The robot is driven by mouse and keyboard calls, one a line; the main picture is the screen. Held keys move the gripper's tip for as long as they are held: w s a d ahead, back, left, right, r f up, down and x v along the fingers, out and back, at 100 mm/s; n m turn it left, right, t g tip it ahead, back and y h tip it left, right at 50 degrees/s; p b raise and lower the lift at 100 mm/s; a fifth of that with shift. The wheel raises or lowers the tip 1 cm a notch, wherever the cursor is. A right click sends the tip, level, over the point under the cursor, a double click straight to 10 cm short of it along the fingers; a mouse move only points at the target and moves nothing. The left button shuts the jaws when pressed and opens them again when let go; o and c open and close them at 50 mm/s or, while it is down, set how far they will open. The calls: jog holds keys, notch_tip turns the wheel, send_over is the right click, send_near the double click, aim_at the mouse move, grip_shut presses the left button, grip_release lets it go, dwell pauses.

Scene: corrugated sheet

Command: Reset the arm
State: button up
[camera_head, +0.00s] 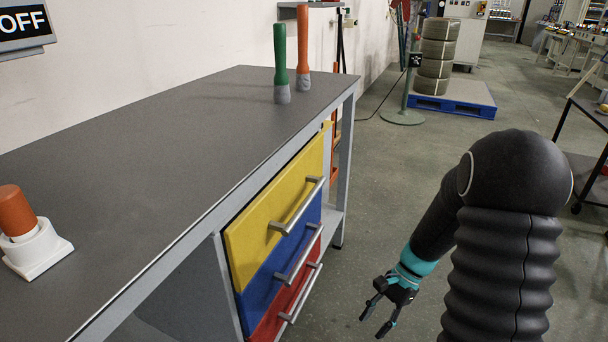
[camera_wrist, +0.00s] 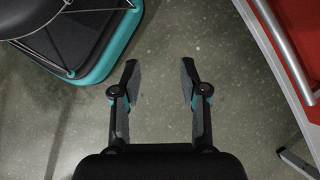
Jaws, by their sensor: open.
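My gripper (camera_head: 374,318) hangs low over the floor at the lower right of the head view, pointing down, to the right of the drawer unit and apart from it. In the wrist view my gripper (camera_wrist: 158,88) has its two fingers spread with bare floor between them. It is open and empty. My black arm comes down to it from the right side of the head view.
The grey workbench (camera_head: 150,130) has yellow (camera_head: 270,209), blue (camera_head: 265,285) and red (camera_head: 272,322) drawers with handles. A green-handled tool (camera_head: 280,58), an orange-handled tool (camera_head: 304,45) and an orange-topped white holder (camera_head: 38,250) stand on it. Floor (camera_head: 390,200) around my gripper is clear.

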jog(key=s+r+n+t+h, duration=0.2)
jog(key=s+r+n+t, duration=0.1)
jog(key=r, duration=0.5)
jog(key=s+r+n+t+h, duration=0.2)
jog(key=s+r+n+t, duration=0.1)
jog(key=s+r, duration=0.3)
jog(key=s+a+r+n+t+h, duration=0.1)
jog(key=s+r+n+t, duration=0.2)
jog(key=r, duration=0.7)
jog(key=shift+s+r+n+t+h, duration=0.3)
jog(key=shift+s+n+h, duration=0.1)
jog(key=shift+s+n, duration=0.6)
jog(key=shift+w, duration=0.15)
